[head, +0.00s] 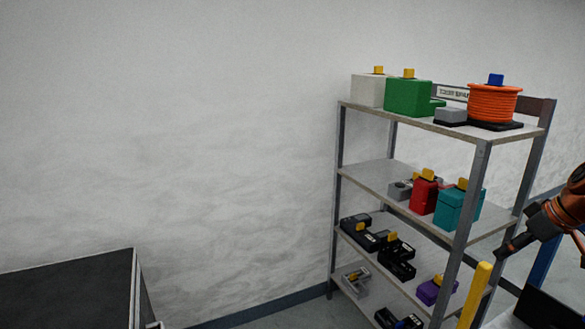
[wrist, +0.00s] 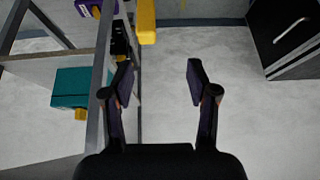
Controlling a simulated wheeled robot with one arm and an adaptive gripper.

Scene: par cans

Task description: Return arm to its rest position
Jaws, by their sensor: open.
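My gripper (wrist: 158,82) is open, with its two dark fingers spread apart and only grey floor showing between them in the wrist view. In the head view part of my orange and black arm shows at the right edge, beside the shelf rack, with a dark finger (head: 516,244) near the rack's right front post. A yellow post (head: 476,296) stands close below it. The yellow post also shows in the wrist view (wrist: 146,22), just ahead of the fingers. I cannot tell whether the left finger touches the rack post beside it.
A metal shelf rack (head: 471,190) holds a green box (head: 408,97), an orange cable reel (head: 493,103), a red case (head: 423,195), a teal box (head: 457,210) and several dark tools. A dark-topped bench (head: 70,290) stands at lower left. A dark cabinet (wrist: 285,35) stands right in the wrist view.

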